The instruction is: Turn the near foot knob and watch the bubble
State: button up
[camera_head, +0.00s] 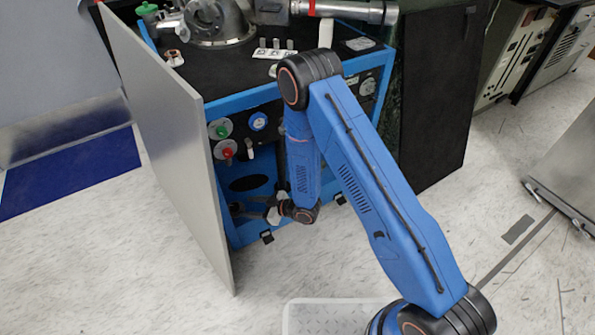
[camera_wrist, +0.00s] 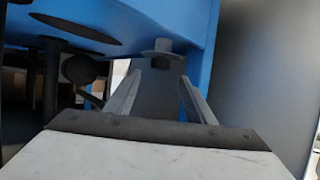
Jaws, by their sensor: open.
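The blue-framed cabinet (camera_head: 238,111) stands in the middle of the head view, and its underside fills the upper left of the wrist view. A grey foot knob (camera_wrist: 163,53) with a flat round flange hangs below the blue frame in the wrist view. My gripper (camera_wrist: 160,88) is open just below it, with one finger on each side of the grey space under the flange. I cannot tell whether either finger touches it. In the head view my gripper (camera_head: 275,212) is low at the cabinet front, partly hidden by my wrist. I cannot make out a bubble.
A tall grey panel (camera_head: 160,125) stands close along the cabinet's left side. A metal chamber (camera_head: 215,20) and small parts (camera_head: 275,49) sit on the cabinet top. A dark round-ended part (camera_wrist: 80,68) is left of my fingers. The floor (camera_head: 130,240) at left is clear.

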jog(key=v, duration=1.1)
jog(key=w+d+r+m+t+h, duration=0.1)
jog(key=w+d+r+h, duration=0.1)
jog(key=w+d+r, duration=0.2)
jog(key=w+d+r+m+t+h, duration=0.2)
jog(key=w+d+r+h, duration=0.1)
jog(key=r, duration=0.4)
jog(key=shift+w+d+r, duration=0.4)
jog(key=shift+w+d, duration=0.15)
jog(key=shift+d, duration=0.3)
